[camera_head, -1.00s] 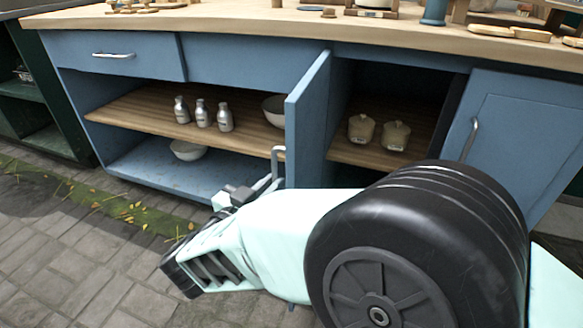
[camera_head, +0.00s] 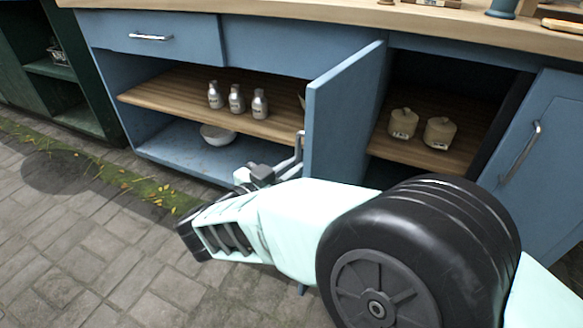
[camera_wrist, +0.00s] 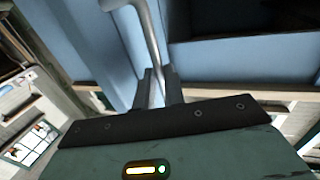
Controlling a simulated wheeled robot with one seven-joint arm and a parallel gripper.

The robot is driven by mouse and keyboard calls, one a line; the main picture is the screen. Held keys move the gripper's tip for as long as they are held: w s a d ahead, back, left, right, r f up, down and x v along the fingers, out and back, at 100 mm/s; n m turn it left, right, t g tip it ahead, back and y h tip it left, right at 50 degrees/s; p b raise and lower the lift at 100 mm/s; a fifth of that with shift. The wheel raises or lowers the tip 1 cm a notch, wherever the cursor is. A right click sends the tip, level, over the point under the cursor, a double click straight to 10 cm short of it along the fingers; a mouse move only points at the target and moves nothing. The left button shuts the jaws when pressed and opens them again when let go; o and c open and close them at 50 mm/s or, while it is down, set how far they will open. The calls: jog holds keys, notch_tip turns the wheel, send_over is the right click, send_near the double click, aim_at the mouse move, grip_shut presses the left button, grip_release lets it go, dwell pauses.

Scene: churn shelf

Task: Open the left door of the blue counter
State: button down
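The blue counter (camera_head: 275,48) fills the upper part of the head view. Its left door (camera_head: 345,120) stands swung well out to the left, its inner face showing, and the cupboard behind it is exposed. The door's metal handle (camera_head: 299,147) sticks out on the door's left side, near its free edge. My gripper (camera_head: 283,172) is at the lower part of this handle. In the wrist view the handle (camera_wrist: 150,35) runs down between the two close-set fingers of my gripper (camera_wrist: 159,82). The exact finger contact is small and dark.
Two lidded pots (camera_head: 438,132) stand in the cupboard. Several metal bottles (camera_head: 236,98) and a white bowl (camera_head: 217,135) are in the open left shelves. Paving on the left is clear.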

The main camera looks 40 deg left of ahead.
jog(key=c, duration=1.5)
grip_release()
jog(key=shift+w+a+r, duration=0.1)
jog(key=shift+w+r, duration=0.1)
jog(key=shift+w, duration=0.25)
jog(key=shift+s, duration=0.15)
jog(key=shift+f, duration=0.1)
jog(key=s+p, duration=0.1)
jog(key=s, duration=0.4)
jog(key=s+a+p, duration=0.1)
jog(key=s, duration=0.5)
jog(key=s+p, duration=0.1)
jog(key=s, duration=0.5)
jog(key=shift+s+a, duration=0.2)
jog(key=shift+a, duration=0.15)
